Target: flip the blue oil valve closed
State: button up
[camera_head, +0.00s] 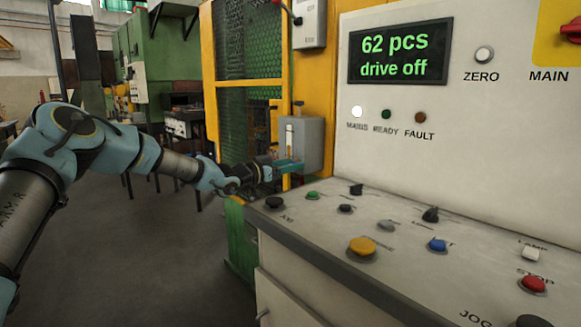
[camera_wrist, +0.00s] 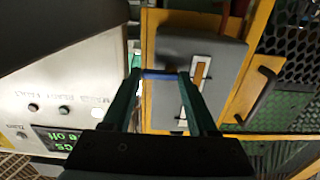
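My gripper (camera_head: 296,166) reaches to the lower front of a grey box (camera_head: 314,140) with an upright sight glass, fixed beside the yellow frame. In the wrist view, the two dark teal fingers of my gripper (camera_wrist: 160,76) stand wide apart. A short blue bar (camera_wrist: 160,74), apparently the oil valve's handle, lies crosswise between the fingertips. I cannot tell whether the fingers touch its ends. The grey box (camera_wrist: 215,50) and its sight glass also show behind the right finger. The valve body is mostly hidden.
The control console (camera_head: 400,240) with several buttons and knobs lies right of my arm. Its panel has a display (camera_head: 401,52) reading "62 pcs, drive off". A yellow mesh guard (camera_head: 250,60) stands behind my gripper. A dark handle (camera_wrist: 257,97) sticks out nearby. Open floor lies left.

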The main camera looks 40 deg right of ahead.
jog(key=o, duration=0.4)
jog(key=a+b, duration=0.2)
jog(key=a, duration=0.8)
jog(key=shift+w+a, duration=0.3)
jog(key=shift+a, duration=0.1)
